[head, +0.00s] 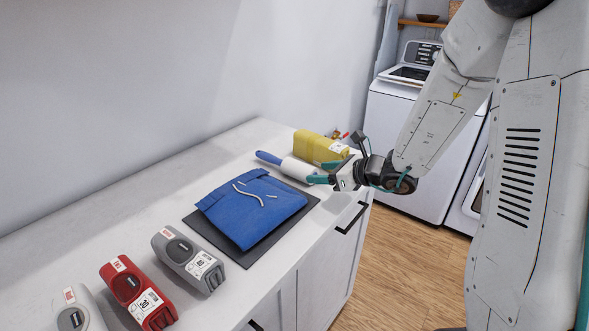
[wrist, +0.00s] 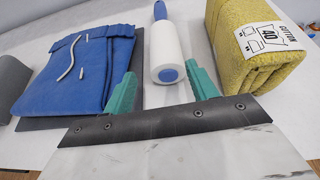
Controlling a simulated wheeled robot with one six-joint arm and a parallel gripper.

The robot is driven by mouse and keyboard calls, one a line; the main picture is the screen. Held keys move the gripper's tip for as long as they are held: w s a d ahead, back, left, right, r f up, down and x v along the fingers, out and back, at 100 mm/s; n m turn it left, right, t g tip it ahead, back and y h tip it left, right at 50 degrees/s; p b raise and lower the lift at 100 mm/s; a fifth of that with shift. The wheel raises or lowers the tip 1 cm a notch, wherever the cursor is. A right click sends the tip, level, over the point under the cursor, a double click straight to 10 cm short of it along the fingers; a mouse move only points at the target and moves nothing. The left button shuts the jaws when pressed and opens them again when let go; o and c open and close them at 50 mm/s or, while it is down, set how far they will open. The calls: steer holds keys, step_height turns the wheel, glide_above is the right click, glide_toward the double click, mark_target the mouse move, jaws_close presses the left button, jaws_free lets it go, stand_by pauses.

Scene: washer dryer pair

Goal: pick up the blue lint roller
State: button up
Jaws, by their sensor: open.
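The blue lint roller (head: 286,165) has a blue handle and a white roll. It lies on the white counter between the folded blue garment and the yellow bundle. In the wrist view the lint roller (wrist: 168,52) points its blue end cap toward me. My gripper (head: 318,179) is at the near end of the roll. In the wrist view my gripper (wrist: 164,88) is open, with one teal finger on each side of the roll's near end. The fingers look apart from the roll; whether they touch it is hard to tell.
A folded blue garment (head: 250,210) lies on a dark mat (head: 228,254) left of the roller. A yellow bundle (head: 318,147) sits close on its other side. A white washer (head: 405,145) stands beyond.

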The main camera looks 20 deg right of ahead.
mark_target(303, 172)
steer(key=shift+w+f, duration=0.3)
steer(key=shift+w, duration=0.05)
steer(key=x, duration=0.7)
steer(key=shift+w+d+f, duration=0.15)
steer(key=shift+w, duration=0.05)
steer(key=c, duration=0.9)
